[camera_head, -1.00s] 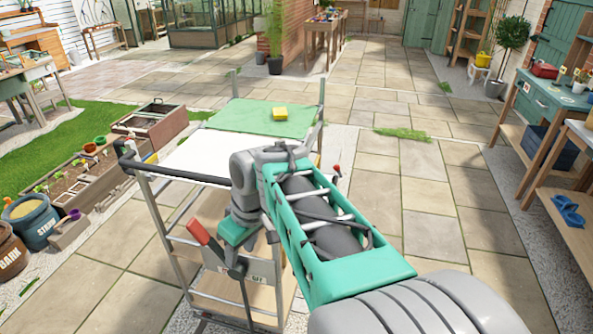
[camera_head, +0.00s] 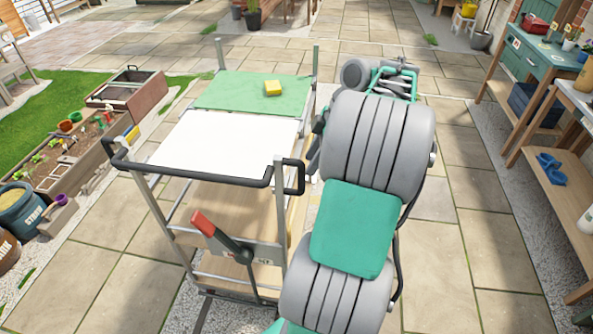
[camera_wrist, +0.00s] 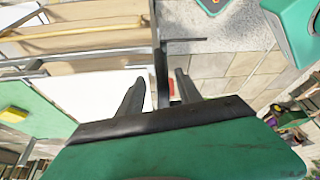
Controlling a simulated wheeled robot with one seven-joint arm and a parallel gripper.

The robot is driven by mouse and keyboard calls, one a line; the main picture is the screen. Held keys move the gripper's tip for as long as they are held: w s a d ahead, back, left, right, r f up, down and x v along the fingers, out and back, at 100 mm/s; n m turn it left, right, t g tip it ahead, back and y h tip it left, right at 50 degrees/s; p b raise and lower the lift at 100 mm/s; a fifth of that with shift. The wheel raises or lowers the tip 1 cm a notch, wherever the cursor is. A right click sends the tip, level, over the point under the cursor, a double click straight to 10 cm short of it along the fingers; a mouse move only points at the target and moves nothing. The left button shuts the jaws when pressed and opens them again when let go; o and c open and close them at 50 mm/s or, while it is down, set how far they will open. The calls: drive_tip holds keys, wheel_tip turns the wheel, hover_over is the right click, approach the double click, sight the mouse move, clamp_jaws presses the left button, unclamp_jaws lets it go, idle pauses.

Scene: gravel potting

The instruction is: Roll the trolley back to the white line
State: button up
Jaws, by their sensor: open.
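The trolley has a metal frame, wooden shelves and a black push handle (camera_head: 196,176) at its near end. Its top has a white area (camera_head: 225,137) and a green mat (camera_head: 228,90) with a yellow block (camera_head: 272,88). A red-gripped lever (camera_head: 203,223) slants at its near end. In the head view my arm is right of the trolley and hides my gripper. I see no white line.
A raised planting bed (camera_head: 75,158) and a blue tub (camera_head: 22,208) stand left of the trolley. A workbench (camera_head: 548,105) and a wooden shelf stand (camera_head: 565,205) line the right side. The paving (camera_head: 110,255) around the trolley is mostly clear.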

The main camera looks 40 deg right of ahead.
sight(302, 176)
drive_tip(key=x, duration=0.7)
drive_tip(key=shift+a+r+b, duration=0.1)
drive_tip(key=shift+a+b, duration=0.05)
drive_tip(key=shift+b, duration=0.15)
clamp_jaws()
idle(0.9)
